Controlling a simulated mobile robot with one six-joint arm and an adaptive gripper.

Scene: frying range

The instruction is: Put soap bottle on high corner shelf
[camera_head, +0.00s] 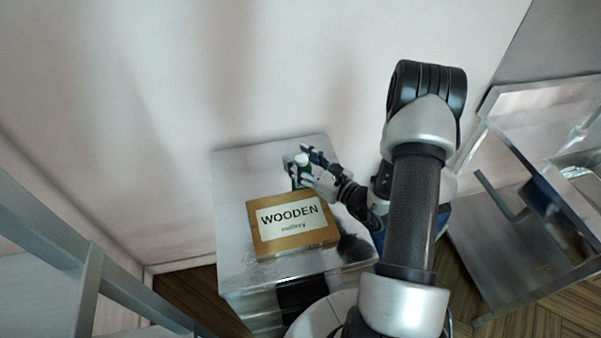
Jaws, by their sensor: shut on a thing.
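The soap bottle (301,161) appears as a small green bottle with a white top, upright behind the wooden box. My gripper (302,169) reaches in from the right and is shut on the bottle, with its fingers on either side. The lower part of the bottle is partly hidden by the fingers, so I cannot tell whether its base touches the metal top. I cannot identify the high corner shelf for certain in this view.
A wooden box (293,227) labelled "WOODEN cutlery" sits on the metal cabinet (235,170), just in front of my gripper. A grey frame (85,285) stands at the lower left. A metal sink unit (545,105) is at the right. The wall rises behind the cabinet.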

